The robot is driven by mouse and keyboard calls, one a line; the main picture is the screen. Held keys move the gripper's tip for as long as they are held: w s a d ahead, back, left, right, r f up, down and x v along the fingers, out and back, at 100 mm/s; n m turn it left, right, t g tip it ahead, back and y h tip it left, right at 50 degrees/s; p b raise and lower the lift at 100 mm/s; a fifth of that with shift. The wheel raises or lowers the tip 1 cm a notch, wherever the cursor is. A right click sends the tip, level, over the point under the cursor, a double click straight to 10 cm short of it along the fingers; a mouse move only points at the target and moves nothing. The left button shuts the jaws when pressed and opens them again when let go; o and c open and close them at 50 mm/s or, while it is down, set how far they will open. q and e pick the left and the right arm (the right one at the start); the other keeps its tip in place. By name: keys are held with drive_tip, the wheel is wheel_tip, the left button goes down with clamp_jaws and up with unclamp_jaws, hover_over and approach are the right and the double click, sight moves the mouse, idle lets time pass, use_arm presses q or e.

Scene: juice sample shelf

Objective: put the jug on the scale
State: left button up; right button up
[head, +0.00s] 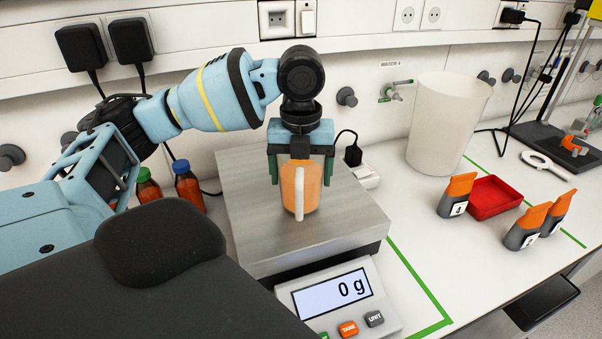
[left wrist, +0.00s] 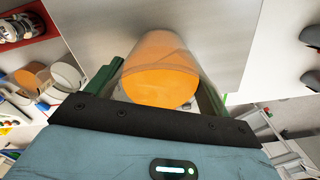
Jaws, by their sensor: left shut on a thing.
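The jug (head: 311,190), filled with orange liquid and with a pale handle facing the camera, is over the metal plate of the scale (head: 258,232). Its display (head: 331,293) reads 0 g. My left gripper (head: 301,172) points down and is shut on the jug, one green finger on each side. In the left wrist view the jug (left wrist: 160,78) sits between the fingers, its orange top facing the camera. The jug looks upright. I cannot tell whether its base touches the plate. My right gripper is not in view.
Two capped bottles (head: 188,187) stand left of the scale, partly behind my arm. To the right are a large white container (head: 447,120), a red tray (head: 494,198) and several orange-and-grey numbered holders (head: 457,195). Bench space between the scale and the holders is clear.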

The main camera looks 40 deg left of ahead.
use_arm(q)
drive_tip(key=shift+f, duration=0.2)
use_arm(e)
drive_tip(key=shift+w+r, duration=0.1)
use_arm(q)
drive_tip(key=o, duration=1.3)
drive_tip(key=shift+f, duration=0.15)
wheel_tip(320, 180, up, 12)
drive_tip(key=shift+r+p, duration=0.1)
drive_tip(key=shift+p, duration=0.6)
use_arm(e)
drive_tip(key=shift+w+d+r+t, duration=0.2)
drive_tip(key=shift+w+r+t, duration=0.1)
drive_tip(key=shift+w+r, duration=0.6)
